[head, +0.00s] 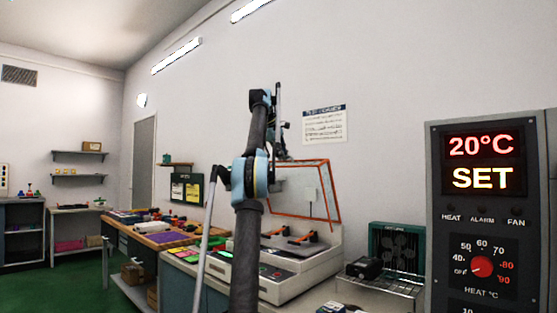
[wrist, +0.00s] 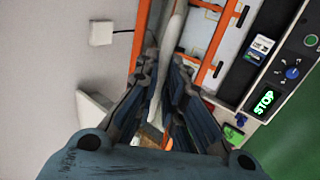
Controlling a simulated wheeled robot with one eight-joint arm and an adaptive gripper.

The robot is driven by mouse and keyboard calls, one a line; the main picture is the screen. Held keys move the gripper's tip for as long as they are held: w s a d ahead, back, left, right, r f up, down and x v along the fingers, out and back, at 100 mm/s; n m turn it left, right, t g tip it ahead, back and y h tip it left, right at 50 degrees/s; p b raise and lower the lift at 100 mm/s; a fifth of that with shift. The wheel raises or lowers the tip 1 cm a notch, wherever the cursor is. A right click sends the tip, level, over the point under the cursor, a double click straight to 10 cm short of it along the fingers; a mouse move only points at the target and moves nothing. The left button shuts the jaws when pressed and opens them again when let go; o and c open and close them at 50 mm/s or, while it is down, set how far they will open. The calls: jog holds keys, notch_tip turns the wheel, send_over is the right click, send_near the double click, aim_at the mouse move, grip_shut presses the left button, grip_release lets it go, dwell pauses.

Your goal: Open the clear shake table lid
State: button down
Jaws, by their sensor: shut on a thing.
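The shake table (head: 325,262) stands on the bench in the head view, a pale box with a green-lit display. Its clear lid (head: 332,190), edged in orange, is tilted up high above the base. In the wrist view the orange frame (wrist: 214,42) runs beside my fingers. My gripper (wrist: 165,78) is shut on a pale, elongated part between its fingers, which looks like part of the lid. In the head view my arm hides the lid's left side, and the grip itself is not clear.
A grey oven panel (head: 482,210) reading 20°C stands close at the right. A wire rack (head: 385,278) with a dark box is right of the shake table. The wooden workbench (head: 165,238) at left holds tools. The wall behind the lid carries a paper notice (head: 324,125).

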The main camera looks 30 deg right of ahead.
jog(key=shift+w, duration=0.15)
jog(key=c, duration=1.7)
grip_release()
jog(key=shift+d, duration=0.1)
jog(key=shift+a+r, duration=0.3)
jog(key=shift+r, duration=0.15)
jog(key=s+a, duration=0.4)
jog(key=a, duration=0.7)
jog(key=shift+s, duration=0.4)
jog(key=shift+a, duration=0.1)
